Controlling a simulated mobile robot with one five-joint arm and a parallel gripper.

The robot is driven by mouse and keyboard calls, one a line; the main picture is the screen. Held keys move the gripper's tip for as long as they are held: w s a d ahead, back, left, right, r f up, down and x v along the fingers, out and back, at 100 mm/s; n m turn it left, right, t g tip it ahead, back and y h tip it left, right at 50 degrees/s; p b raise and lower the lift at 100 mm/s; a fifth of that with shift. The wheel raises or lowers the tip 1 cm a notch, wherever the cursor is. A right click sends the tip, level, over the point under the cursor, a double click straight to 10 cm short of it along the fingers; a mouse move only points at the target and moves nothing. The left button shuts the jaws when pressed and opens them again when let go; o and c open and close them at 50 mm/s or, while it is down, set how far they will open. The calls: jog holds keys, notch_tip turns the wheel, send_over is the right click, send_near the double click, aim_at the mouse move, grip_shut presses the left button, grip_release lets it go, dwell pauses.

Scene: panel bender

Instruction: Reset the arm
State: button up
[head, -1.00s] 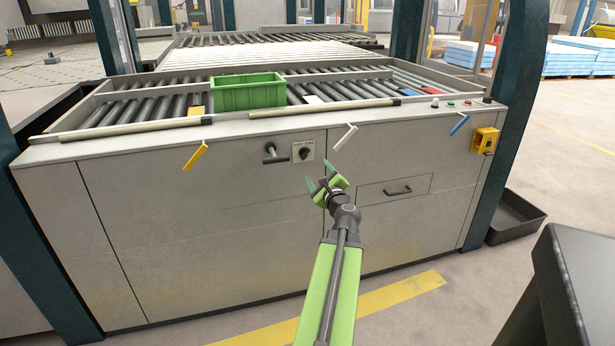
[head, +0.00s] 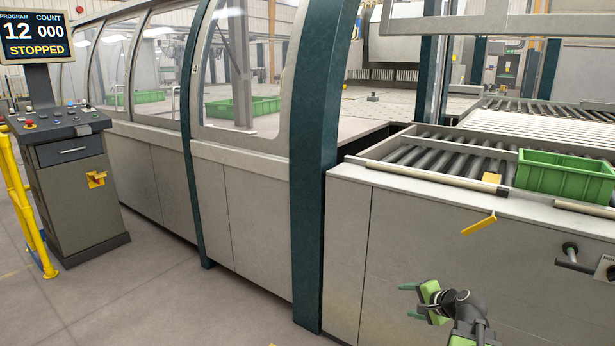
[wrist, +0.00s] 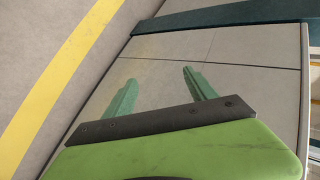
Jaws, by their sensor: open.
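My gripper (head: 411,301) is at the lower right of the head view, in front of the grey front panel (head: 400,255) of the roller table. Its two green fingers stand apart with nothing between them. In the wrist view the open fingers (wrist: 158,88) point toward plain grey panels (wrist: 225,50), and no object is held. My arm enters from the bottom right of the head view, and most of it is out of frame.
A green crate (head: 565,176) sits on the rollers at right. A yellow lever (head: 479,225) and a dark handle (head: 570,258) stick out from the front. A control console (head: 75,190) reading STOPPED stands at left beside a yellow rail (head: 22,205). The floor between is clear.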

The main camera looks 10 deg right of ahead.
jog(key=s+a+f+n+g+h, duration=0.1)
jog(key=s+a+f+n+g, duration=0.3)
jog(key=a, duration=0.6)
jog(key=a+f+n+g, duration=0.2)
jog(key=a+n, duration=0.4)
jog(key=a, duration=0.4)
jog(key=s+a+f+n+g+h, duration=0.1)
jog(key=s+a+f+n+g, duration=0.25)
jog(key=a, duration=0.65)
notch_tip(320, 180, up, 25)
jog(key=s+n+p, duration=0.1)
jog(key=p, duration=2.4)
jog(key=shift+g, duration=0.45)
